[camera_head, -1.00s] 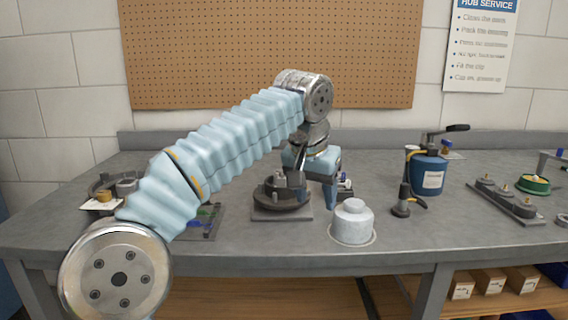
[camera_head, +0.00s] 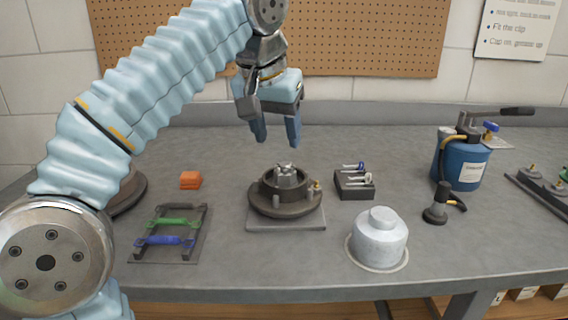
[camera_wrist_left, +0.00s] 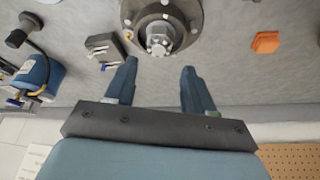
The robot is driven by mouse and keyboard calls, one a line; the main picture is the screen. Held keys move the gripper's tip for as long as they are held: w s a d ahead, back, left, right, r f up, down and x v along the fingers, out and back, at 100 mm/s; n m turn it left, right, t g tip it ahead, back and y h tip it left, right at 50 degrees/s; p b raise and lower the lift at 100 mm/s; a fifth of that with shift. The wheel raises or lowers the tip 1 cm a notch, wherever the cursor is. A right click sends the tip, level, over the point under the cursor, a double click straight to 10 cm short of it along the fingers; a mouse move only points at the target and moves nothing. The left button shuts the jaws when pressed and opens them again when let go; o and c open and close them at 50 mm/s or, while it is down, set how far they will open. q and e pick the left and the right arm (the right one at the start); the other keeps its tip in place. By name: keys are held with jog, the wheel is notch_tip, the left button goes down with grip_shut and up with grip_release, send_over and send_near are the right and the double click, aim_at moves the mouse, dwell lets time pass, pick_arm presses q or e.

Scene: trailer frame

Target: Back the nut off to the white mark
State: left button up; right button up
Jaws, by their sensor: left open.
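The hub (camera_head: 285,198), a dark round flange with a raised ring, sits on a grey plate (camera_head: 287,226) in the middle of the bench. The nut (camera_head: 287,174) shows as a pale metal piece at its centre, and also in the left wrist view (camera_wrist_left: 159,45). I cannot make out a white mark. My left gripper (camera_head: 278,140) points down above and slightly behind the hub, open and empty. In the left wrist view its fingers (camera_wrist_left: 156,75) are apart, with the nut beyond the tips and between them. My right gripper is not in view.
A silver cap (camera_head: 378,240) stands front right of the hub. A dark holder with small tools (camera_head: 354,184), a blue grease pot (camera_head: 460,162) and a black tool (camera_head: 440,205) lie right. A rack with green and blue bars (camera_head: 170,236) and an orange block (camera_head: 190,180) lie left.

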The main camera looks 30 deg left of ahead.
aim_at(284, 165)
pick_arm(q)
jog(key=x, duration=0.9)
jog(key=shift+c, duration=0.3)
